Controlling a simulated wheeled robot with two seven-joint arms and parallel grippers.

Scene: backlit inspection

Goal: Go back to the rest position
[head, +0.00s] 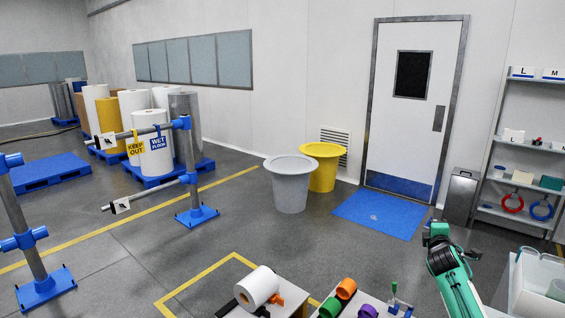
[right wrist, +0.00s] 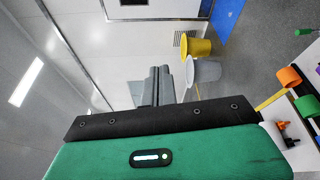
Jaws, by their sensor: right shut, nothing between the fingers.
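My right arm (head: 452,270) is green and comes in from the bottom right in the head view. It reaches up in front of the grey floor, near the blue mat, and touches nothing that I can see. In the right wrist view the grey fingers of my right gripper (right wrist: 157,72) are together, with nothing between them. The gripper's fingertips are hard to make out in the head view. My left arm and left gripper are not in view.
A white roll (head: 257,287) and several coloured pieces lie on low tables at the bottom. A white bin (head: 540,283) stands right of my arm. A grey tub (head: 290,187) and a yellow tub (head: 324,170) stand farther back. The floor between is clear.

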